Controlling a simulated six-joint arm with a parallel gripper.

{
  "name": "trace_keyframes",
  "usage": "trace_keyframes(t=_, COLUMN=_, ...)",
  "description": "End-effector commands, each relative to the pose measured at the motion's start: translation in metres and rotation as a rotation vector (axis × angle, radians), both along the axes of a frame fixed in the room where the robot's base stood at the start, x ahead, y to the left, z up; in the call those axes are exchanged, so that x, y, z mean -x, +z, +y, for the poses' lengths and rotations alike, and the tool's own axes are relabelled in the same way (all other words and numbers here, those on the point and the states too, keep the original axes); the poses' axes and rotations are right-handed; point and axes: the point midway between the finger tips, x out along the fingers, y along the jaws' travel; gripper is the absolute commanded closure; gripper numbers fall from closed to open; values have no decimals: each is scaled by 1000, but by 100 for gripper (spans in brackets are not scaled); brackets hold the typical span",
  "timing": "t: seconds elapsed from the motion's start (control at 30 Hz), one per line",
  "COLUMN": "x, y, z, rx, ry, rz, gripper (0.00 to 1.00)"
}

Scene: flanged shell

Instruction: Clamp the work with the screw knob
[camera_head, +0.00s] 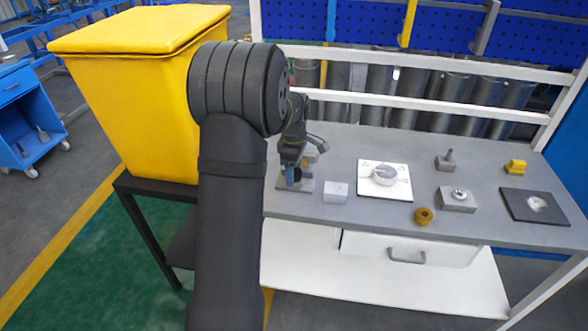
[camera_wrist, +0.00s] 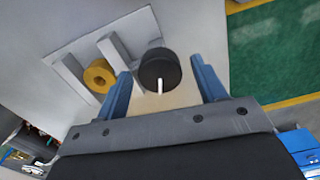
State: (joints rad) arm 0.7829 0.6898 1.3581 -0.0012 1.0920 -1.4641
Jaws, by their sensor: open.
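The black screw knob (camera_wrist: 158,66) has a white pointer line and sits between the two blue fingers of my gripper (camera_wrist: 160,72) in the wrist view. The fingers are open, with a visible gap on the knob's right side. The yellow ring-shaped work (camera_wrist: 99,77) lies between two grey upright plates of the clamp fixture (camera_wrist: 112,50), just left of the knob. In the head view my gripper (camera_head: 292,178) is down at the fixture base (camera_head: 306,186) at the bench's left end. My arm hides much of the fixture there, including the knob.
A grey block (camera_head: 336,192) stands close right of the fixture. A white plate with a round grey part (camera_head: 384,174), a brass-coloured ring (camera_head: 424,216), small blocks (camera_head: 457,200) and a dark pad (camera_head: 533,206) lie further right. A tall yellow bin (camera_head: 140,90) stands left.

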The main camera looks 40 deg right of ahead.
Motion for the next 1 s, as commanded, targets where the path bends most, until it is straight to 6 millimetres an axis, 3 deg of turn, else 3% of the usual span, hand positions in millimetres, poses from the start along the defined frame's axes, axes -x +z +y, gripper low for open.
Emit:
trace_keyframes(t=0.03, x=0, y=0, z=0, rx=0, ry=0, rz=0, gripper=38)
trace_keyframes(t=0.27, x=0, y=0, z=0, rx=0, ry=0, rz=0, gripper=81)
trace_keyframes(t=0.67, x=0, y=1, z=0, rx=-1, ry=-72, rz=-1, gripper=81)
trace_keyframes(t=1.0, x=0, y=1, z=0, rx=-2, ry=-335, rz=-1, gripper=81)
